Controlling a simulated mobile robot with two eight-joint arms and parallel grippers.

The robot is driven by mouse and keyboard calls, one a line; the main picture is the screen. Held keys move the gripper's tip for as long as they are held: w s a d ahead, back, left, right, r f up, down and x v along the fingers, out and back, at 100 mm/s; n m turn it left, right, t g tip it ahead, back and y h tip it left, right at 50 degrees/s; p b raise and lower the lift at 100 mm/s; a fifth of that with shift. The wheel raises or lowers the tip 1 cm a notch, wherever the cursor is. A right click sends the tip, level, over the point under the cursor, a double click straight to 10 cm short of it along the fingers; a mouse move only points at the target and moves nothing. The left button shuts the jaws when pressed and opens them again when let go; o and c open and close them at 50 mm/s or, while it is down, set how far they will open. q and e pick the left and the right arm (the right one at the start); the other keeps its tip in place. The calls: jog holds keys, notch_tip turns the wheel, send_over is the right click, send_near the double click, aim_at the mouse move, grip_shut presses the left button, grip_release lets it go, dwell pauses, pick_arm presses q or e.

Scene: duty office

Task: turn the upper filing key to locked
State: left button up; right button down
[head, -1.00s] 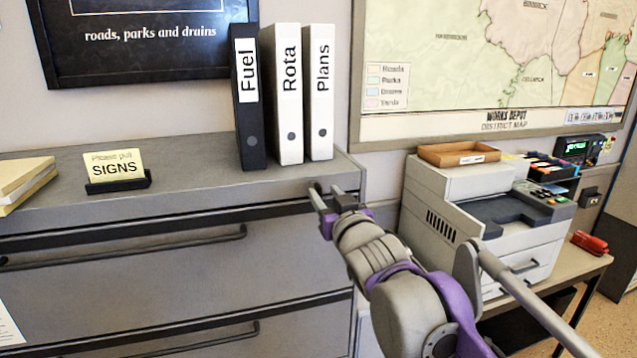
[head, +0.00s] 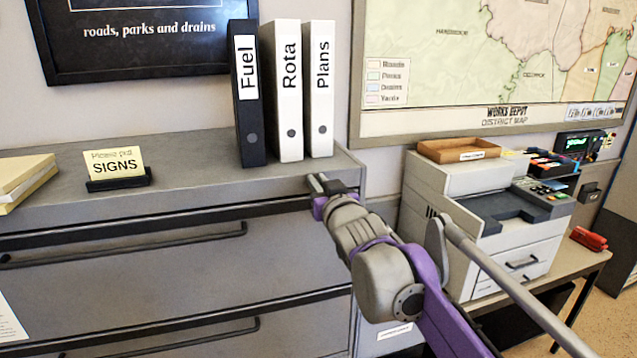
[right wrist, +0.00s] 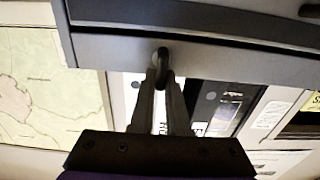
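The upper filing key (right wrist: 164,56) shows in the right wrist view as a small dark shape on the front of the grey filing cabinet (right wrist: 215,62). My right gripper (right wrist: 163,74) has its two fingertips close on either side of the key, and they look shut on it. In the head view my right gripper (head: 322,184) is at the upper right corner of the cabinet front (head: 120,270), just below the top edge, and it hides the key. I cannot tell the key's lock position. My left gripper is not in view.
Binders (head: 290,95) stand on the cabinet top near its right end, with a signs card (head: 115,165) and folders (head: 22,180) to the left. A printer (head: 480,215) stands on a table to the right. Drawer handles (head: 130,247) stick out from the cabinet front.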

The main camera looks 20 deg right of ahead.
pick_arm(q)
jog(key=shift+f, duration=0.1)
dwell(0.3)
pick_arm(e)
jog(key=m+b, duration=0.1)
jog(key=m, duration=0.1)
jog(key=m+b, duration=0.1)
jog(key=m, duration=0.1)
jog(key=shift+d+f, duration=0.2)
jog(key=shift+d, duration=0.1)
pick_arm(q)
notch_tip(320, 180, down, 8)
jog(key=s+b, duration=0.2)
jog(key=b, duration=0.2)
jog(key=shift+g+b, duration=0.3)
jog(key=shift+b, duration=0.05)
pick_arm(e)
jog(key=m, duration=0.4)
jog(key=f+m, duration=0.1)
jog(key=m, duration=0.4)
jog(key=d+m, duration=0.1)
jog(key=m, duration=0.3)
jog(key=shift+d+f+m, duration=0.1)
jog(key=shift+f+m, duration=0.15)
jog(key=shift+m, duration=0.15)
jog(key=c, duration=0.9)
grip_release()
